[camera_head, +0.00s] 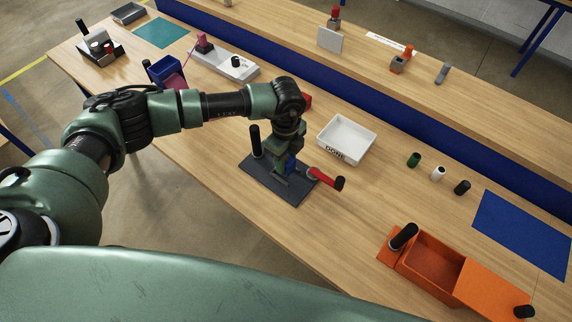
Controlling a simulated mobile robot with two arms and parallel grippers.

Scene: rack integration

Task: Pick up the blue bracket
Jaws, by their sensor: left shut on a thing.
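My left gripper (285,164) points down over a dark grey fixture plate (262,180) on the near bench. It is shut on the blue bracket (291,164), of which only a small blue part shows between and beside the fingers. The rest is hidden by the gripper. I cannot tell whether the bracket touches the plate. The fixture has a black upright post (255,140) and a lever with a red arm (325,178) and black knob. My right gripper is not in view.
A white bin marked DONE (365,145) stands just behind the fixture. An orange box (428,268) is at front right, near a blue mat (525,232). A blue bin (166,71) is at left.

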